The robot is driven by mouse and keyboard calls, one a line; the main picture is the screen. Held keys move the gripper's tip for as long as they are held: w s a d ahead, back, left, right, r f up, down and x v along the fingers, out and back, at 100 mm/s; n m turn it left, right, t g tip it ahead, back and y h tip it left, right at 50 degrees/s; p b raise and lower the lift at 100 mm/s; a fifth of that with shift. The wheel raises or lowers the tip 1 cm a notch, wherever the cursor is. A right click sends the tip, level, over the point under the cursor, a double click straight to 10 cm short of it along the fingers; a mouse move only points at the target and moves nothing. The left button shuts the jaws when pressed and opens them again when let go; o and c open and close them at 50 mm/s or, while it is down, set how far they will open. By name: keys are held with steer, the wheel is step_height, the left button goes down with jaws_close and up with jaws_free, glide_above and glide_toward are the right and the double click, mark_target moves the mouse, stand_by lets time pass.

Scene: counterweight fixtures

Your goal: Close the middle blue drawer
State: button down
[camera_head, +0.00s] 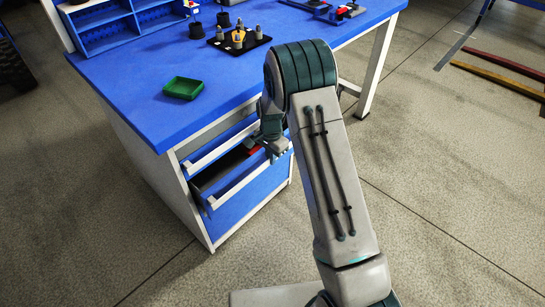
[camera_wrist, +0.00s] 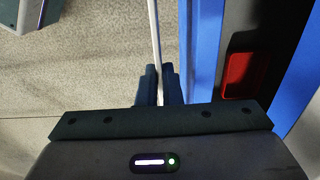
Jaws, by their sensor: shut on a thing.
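The middle blue drawer (camera_head: 251,181) stands pulled out from the bench, with its dark inside showing. A white handle rail runs along its front; the rail (camera_wrist: 154,32) stretches away from my gripper in the wrist view. My gripper (camera_wrist: 158,82) is shut on this rail, one dark finger on each side. In the head view my gripper (camera_head: 271,148) is at the right part of the drawer, partly hidden by my own arm. A red item (camera_wrist: 240,75) lies inside the drawer.
The drawer above has its own white rail (camera_head: 222,149). The blue benchtop (camera_head: 140,75) holds a green tray (camera_head: 183,88), a black tray with small parts (camera_head: 239,40) and a blue rack (camera_head: 105,25). The floor before the drawers is clear.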

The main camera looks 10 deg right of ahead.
steer(key=c, duration=1.6)
jaws_free()
steer(key=shift+r, duration=0.1)
step_height(320, 180, up, 14)
steer(key=p, duration=0.2)
steer(key=shift+f, duration=0.2)
